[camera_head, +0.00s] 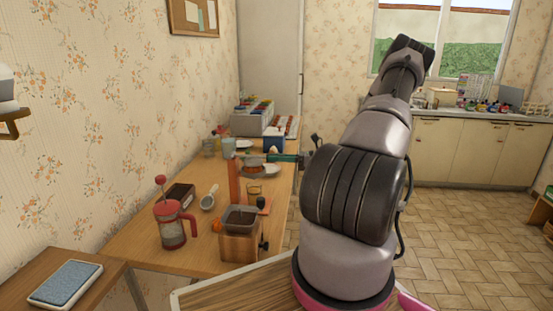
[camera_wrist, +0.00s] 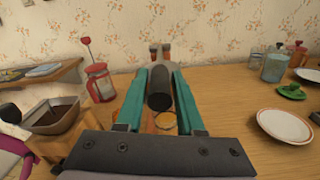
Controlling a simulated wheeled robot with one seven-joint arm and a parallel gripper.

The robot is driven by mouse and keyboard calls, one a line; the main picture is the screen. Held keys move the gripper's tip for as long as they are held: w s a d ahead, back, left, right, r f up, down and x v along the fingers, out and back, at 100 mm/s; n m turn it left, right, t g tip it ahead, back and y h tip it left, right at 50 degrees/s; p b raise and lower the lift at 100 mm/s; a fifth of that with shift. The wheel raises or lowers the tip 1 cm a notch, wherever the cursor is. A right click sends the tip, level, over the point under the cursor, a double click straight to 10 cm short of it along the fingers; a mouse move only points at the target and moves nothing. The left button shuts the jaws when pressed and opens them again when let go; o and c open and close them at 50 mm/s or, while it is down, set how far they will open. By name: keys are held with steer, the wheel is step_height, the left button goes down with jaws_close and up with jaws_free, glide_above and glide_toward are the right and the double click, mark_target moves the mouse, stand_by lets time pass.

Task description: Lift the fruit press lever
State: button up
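The fruit press (camera_head: 234,180) stands on the wooden table in the head view, with an orange-red upright part showing beside my gripper (camera_head: 284,158). In the wrist view, orange-brown parts (camera_wrist: 153,52) show beyond my fingertips, probably the press. A dark round-ended handle (camera_wrist: 160,92), apparently the press lever, points toward the wrist camera. My gripper (camera_wrist: 167,72) has its two teal fingers apart, one on each side of this handle. I cannot tell whether they touch it. The lower part of the press is largely hidden by the handle and gripper.
A red French press (camera_head: 172,226) and a wooden coffee grinder (camera_head: 240,236) stand at the near end of the table (camera_head: 135,240). A white plate (camera_wrist: 285,126) and a green item (camera_wrist: 291,91) lie right in the wrist view. The wall runs behind the table.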

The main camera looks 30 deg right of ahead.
jaws_close()
stand_by(1.2)
